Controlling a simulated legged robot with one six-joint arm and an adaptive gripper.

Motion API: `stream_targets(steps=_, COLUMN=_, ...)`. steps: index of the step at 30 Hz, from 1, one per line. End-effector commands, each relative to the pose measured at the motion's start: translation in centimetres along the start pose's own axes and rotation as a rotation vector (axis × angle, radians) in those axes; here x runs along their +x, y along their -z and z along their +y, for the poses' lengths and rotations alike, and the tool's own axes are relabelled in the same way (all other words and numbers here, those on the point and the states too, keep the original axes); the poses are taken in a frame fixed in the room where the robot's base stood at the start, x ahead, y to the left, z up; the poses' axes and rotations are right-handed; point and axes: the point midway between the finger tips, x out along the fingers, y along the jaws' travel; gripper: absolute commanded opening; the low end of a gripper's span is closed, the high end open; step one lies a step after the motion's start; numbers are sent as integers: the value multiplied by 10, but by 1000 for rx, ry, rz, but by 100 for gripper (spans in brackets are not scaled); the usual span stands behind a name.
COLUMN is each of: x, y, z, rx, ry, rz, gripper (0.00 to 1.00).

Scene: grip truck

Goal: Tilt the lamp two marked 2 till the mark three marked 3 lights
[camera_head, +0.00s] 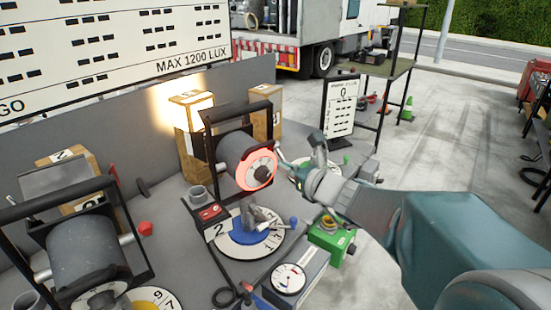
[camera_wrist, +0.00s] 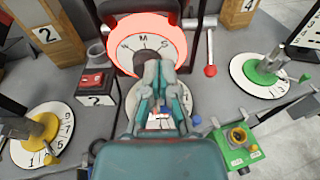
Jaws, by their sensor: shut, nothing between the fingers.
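Lamp two (camera_head: 240,152) is a grey drum in a black frame, its front ring glowing red. A label marked 2 (camera_head: 218,231) is by its base. In the wrist view the lamp's dial face (camera_wrist: 146,45) is just beyond my fingers. My gripper (camera_head: 302,158) is shut and empty, to the right of the lamp's front; it also shows in the wrist view (camera_wrist: 158,75). Whether it touches the lamp is unclear. A wooden block (camera_head: 191,115) behind the lamp is brightly lit; its number is washed out. A rod with a red knob (camera_wrist: 210,71) is right of the lamp.
Another lamp (camera_head: 85,250) stands at the left. Wooden blocks marked 2 (camera_wrist: 46,36) and 4 (camera_wrist: 248,6) are behind. A blue dial base (camera_head: 245,232), a gauge box (camera_head: 290,278) and a green box (camera_head: 332,240) crowd the front.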

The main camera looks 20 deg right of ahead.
Motion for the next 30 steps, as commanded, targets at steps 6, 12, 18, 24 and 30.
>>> stream_targets(steps=6, x=24, y=-21, z=0, rx=-2, ry=-2, rz=-1, gripper=0)
stream_targets(steps=12, x=31, y=-28, z=0, rx=-1, ry=0, rz=0, gripper=0)
stream_targets(steps=18, x=31, y=-28, z=0, rx=-1, ry=0, rz=0, gripper=0)
stream_targets(steps=24, x=37, y=-36, z=0, rx=-2, ry=-1, rz=-2, gripper=0)
stream_targets(steps=30, x=39, y=-39, z=0, rx=-1, ry=1, rz=0, gripper=0)
